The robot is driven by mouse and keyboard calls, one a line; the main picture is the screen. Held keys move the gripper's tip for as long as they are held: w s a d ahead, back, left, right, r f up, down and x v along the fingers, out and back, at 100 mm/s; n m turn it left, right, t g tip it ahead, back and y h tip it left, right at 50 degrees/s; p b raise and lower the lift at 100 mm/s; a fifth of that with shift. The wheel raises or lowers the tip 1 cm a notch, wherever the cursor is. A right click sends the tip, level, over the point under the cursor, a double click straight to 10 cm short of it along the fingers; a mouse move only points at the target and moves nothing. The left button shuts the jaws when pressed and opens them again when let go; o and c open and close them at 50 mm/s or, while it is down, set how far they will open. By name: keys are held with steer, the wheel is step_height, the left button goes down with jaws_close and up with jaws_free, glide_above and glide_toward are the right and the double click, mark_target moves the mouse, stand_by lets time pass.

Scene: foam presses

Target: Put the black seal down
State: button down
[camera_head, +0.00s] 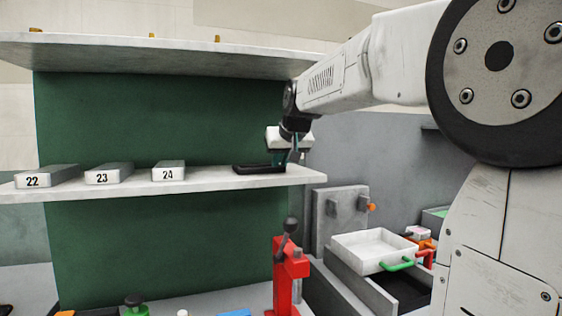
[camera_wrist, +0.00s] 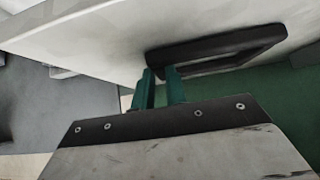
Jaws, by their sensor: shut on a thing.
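The black seal (camera_head: 258,168) is a flat dark ring-like frame at the right end of the middle shelf (camera_head: 215,181). In the wrist view the seal (camera_wrist: 215,42) lies along the white shelf surface (camera_wrist: 110,45). My gripper (camera_head: 292,157) is at the seal's right end in the head view. In the wrist view its two teal fingers (camera_wrist: 160,82) are close together at the near end of the seal, shut on it. The seal looks flat on or just above the shelf; I cannot tell whether it fully rests there.
Grey blocks numbered 22 (camera_head: 46,176), 23 (camera_head: 109,173) and 24 (camera_head: 168,171) stand left of the seal on the shelf. An upper shelf (camera_head: 150,57) is overhead. A red lever press (camera_head: 289,275) and a white tray (camera_head: 374,250) are below. Shelf space between 24 and the seal is clear.

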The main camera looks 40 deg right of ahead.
steer(key=c, duration=1.4)
jaws_free()
steer(key=shift+f, duration=0.1)
steer(key=shift+c, duration=0.2)
steer(key=shift+r, duration=0.2)
steer(key=v, duration=1.2)
steer(key=shift+s+a+f, duration=0.1)
steer(key=shift+f, duration=0.05)
steer(key=s+a+f+n+g, duration=0.1)
steer(key=s+a+f+g, duration=0.1)
steer(key=s+a+f, duration=0.3)
steer(key=s+a+f+n+g+y, duration=0.1)
steer(key=s+a+f+g, duration=0.2)
steer(key=s+f, duration=0.9)
steer(key=s+a+f+n+g+y, duration=0.1)
steer(key=s+a+f+g, duration=0.1)
steer(key=s+a+f, duration=0.6)
step_height(320, 180, down, 7)
steer(key=shift+s+a+r, duration=0.1)
steer(key=shift+s+a, duration=0.1)
steer(key=shift+s, duration=0.35)
